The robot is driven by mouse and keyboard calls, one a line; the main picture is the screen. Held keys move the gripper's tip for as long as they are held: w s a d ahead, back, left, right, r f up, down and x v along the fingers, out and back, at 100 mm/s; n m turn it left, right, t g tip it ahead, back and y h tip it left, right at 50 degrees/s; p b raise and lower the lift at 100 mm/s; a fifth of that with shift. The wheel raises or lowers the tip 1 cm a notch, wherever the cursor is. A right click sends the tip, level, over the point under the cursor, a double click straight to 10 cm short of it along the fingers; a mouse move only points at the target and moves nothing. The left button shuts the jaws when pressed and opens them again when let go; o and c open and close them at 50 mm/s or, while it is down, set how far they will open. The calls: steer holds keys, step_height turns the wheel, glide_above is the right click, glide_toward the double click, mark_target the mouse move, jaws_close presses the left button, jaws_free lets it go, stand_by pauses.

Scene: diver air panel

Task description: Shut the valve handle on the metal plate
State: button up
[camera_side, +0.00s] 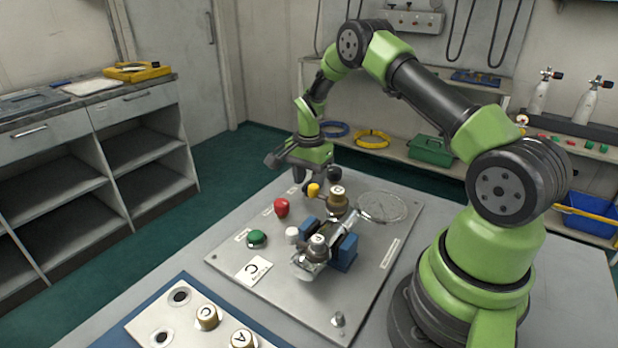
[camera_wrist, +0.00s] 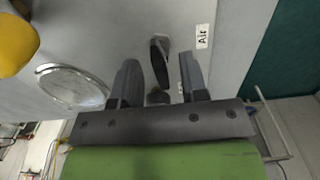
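The metal plate (camera_side: 370,262) lies on the table and carries fittings and knobs. A dark valve handle (camera_wrist: 159,62) shows in the wrist view, close to the "Air" label (camera_wrist: 202,36). My gripper (camera_wrist: 160,80) is open, and its two fingers stand on either side of this handle with gaps visible. Whether it touches the handle cannot be told. In the side view my gripper (camera_side: 312,174) points down over the far end of the plate, beside a dark round part (camera_side: 334,173). My gripper hides much of the handle in the side view.
A yellow knob (camera_side: 313,190) and a brass fitting (camera_side: 337,199) stand close to my gripper. A red knob (camera_side: 281,207), a green knob (camera_side: 257,238) and a clamped metal fitting (camera_side: 318,249) stand nearer. A round ring or gauge (camera_wrist: 72,86) lies left of my fingers in the wrist view.

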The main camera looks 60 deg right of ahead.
mark_target(309, 182)
step_height(309, 182, up, 10)
stand_by(0.5)
